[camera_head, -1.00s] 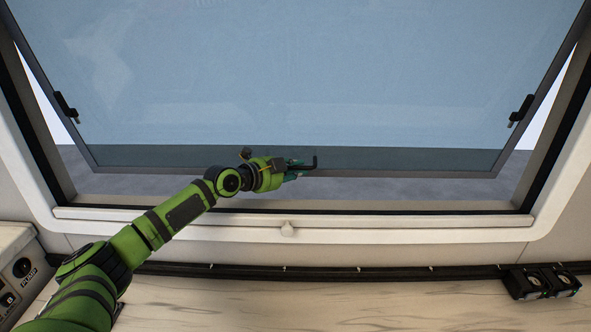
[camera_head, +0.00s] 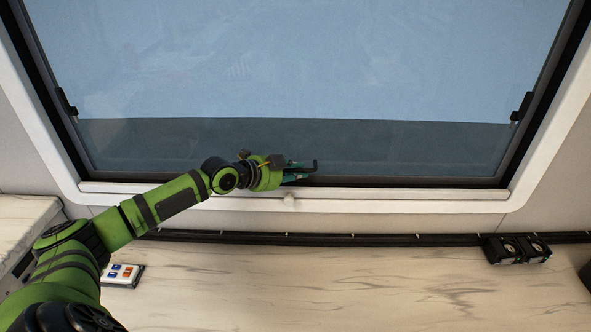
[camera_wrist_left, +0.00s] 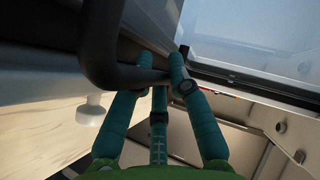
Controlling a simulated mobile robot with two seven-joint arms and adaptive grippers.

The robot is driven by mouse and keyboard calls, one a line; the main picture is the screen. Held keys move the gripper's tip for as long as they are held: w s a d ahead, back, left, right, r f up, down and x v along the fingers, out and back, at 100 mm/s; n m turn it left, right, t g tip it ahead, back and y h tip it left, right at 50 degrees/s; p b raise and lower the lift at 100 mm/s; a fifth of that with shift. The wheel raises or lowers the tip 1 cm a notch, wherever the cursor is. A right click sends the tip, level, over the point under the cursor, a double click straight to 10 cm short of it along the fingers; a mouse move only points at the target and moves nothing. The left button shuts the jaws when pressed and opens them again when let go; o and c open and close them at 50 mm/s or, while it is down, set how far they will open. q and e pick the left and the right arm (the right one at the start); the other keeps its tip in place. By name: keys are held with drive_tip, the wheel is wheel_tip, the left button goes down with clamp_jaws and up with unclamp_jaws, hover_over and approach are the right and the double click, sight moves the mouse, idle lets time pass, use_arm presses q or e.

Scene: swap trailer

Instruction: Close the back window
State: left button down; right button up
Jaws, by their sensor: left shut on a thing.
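The back window (camera_head: 400,95) is a large tinted pane in a dark frame. Its lower edge now lies close against the white surround's bottom sill (camera_head: 400,196); whether a thin gap is left I cannot tell. A black bent handle (camera_head: 315,166) sits at the middle of the lower edge. My left gripper (camera_head: 292,172) is shut on this handle. In the left wrist view its teal fingers (camera_wrist_left: 165,85) close around the black bar (camera_wrist_left: 108,50). Dark latches (camera_head: 522,107) show on both side edges. My right gripper is not in view.
A marbled counter (camera_head: 380,280) runs below the window, mostly clear. Black twin sockets (camera_head: 516,249) stand at its right back. A small panel with coloured buttons (camera_head: 122,274) lies at the left. A pale knob (camera_head: 290,198) sits at the sill's middle.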

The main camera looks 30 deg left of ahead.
use_arm(q)
drive_tip(key=c, duration=1.2)
unclamp_jaws()
drive_tip(key=shift+s+d+f, duration=0.25)
drive_tip(key=shift+d+f, duration=0.05)
drive_tip(key=shift+f, duration=0.05)
drive_tip(key=shift+o, duration=0.2)
drive_tip(key=shift+s+r, duration=0.2)
drive_tip(key=shift+r, duration=0.1)
drive_tip(key=shift+s+a, duration=0.1)
drive_tip(key=shift+a, duration=0.1)
drive_tip(key=v, duration=0.7)
drive_tip(key=shift+d, duration=0.15)
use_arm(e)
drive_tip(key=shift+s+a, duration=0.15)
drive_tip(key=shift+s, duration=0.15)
use_arm(q)
drive_tip(key=shift+s+r, duration=0.15)
